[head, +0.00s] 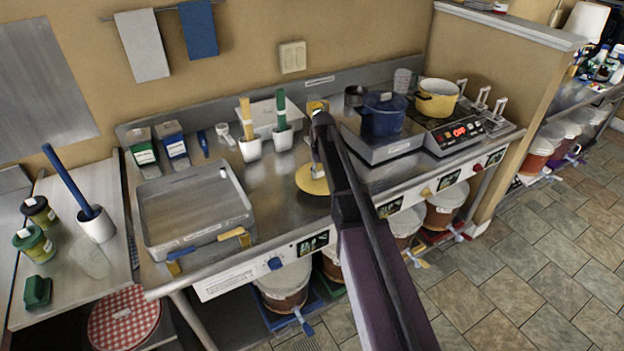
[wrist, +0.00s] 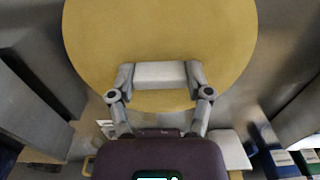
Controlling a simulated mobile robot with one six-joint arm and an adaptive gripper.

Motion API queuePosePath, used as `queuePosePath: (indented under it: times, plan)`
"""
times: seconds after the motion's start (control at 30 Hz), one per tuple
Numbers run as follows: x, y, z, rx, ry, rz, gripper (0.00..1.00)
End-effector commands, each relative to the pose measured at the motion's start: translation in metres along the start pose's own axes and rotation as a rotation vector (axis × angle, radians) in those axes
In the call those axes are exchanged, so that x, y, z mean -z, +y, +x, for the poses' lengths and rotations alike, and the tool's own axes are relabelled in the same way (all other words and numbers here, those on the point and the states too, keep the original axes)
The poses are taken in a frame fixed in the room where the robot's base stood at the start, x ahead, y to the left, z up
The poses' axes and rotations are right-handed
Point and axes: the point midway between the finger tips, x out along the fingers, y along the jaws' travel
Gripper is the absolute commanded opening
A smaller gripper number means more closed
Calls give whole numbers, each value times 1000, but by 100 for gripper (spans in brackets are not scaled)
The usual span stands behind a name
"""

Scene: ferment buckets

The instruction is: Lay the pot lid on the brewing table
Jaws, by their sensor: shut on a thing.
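The pot lid (head: 308,182) is a round yellow disc over the middle of the steel brewing table (head: 275,185). In the wrist view the lid (wrist: 160,35) fills the top centre. My gripper (wrist: 160,75) is shut on a pale block-like handle of the lid, with one finger at each end. In the head view my gripper (head: 318,172) is at the lid, partly hidden by my arm. The lid looks roughly level and low over the table; I cannot tell whether it touches.
A steel tray (head: 195,212) stands left of the lid. White cups (head: 250,149) with yellow and green handles stand behind. A blue pot (head: 383,116) and an open yellow pot (head: 437,98) stand at the right. Bare table lies between tray and lid.

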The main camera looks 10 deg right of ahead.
Motion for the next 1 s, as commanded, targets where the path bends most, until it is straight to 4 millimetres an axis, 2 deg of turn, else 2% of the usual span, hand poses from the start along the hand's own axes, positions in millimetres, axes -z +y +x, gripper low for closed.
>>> queuePosePath:
  times: [0.13, 0.57, 0.73, 1.0]
  plan:
    - [10, -5, 1, 0, 0, 1, 13]
    - [12, -6, 1, 0, 0, 1, 13]
    - [25, -13, 4, 0, 0, 0, 13]
    - [22, -12, 30, 0, 0, 2, 13]
